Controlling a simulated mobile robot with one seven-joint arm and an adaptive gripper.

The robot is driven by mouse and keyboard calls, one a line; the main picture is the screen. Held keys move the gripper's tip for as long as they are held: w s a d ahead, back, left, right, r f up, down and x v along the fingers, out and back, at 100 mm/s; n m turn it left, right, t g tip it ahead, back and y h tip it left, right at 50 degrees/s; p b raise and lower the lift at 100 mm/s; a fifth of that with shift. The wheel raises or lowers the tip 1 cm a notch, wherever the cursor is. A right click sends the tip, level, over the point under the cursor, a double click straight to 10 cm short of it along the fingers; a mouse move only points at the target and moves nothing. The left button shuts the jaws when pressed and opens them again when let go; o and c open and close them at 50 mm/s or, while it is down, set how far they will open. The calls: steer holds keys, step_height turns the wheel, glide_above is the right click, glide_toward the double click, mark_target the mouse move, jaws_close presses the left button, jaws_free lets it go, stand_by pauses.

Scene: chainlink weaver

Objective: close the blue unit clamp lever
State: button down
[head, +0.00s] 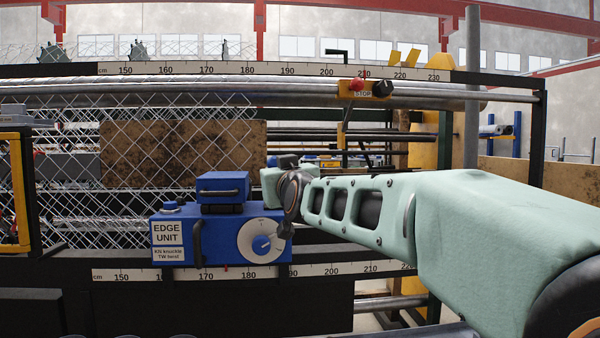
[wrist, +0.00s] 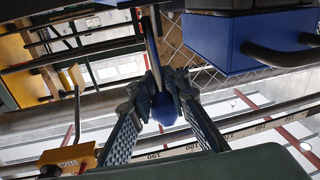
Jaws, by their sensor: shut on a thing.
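The blue edge unit (head: 222,247) sits on the lower rail in the head view, with a white dial (head: 260,241) and black handles on its front. Part of the blue unit (wrist: 230,45) shows at the upper right of the wrist view. The clamp lever is a dark rod (wrist: 152,50) with a blue ball knob (wrist: 164,108). My gripper (wrist: 162,92) is shut on the lever, with the knob between its two fingers. In the head view my wrist hides the gripper's fingers and most of the lever, right of the unit.
Chain-link mesh (head: 170,130) stands behind the unit. Scale rulers (head: 125,274) run along the upper and lower rails.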

steer(key=shift+r, duration=0.1)
steer(key=c, duration=1.8)
jaws_free()
steer(key=shift+s, duration=0.15)
steer(key=shift+o, duration=0.2)
steer(key=shift+d, duration=0.1)
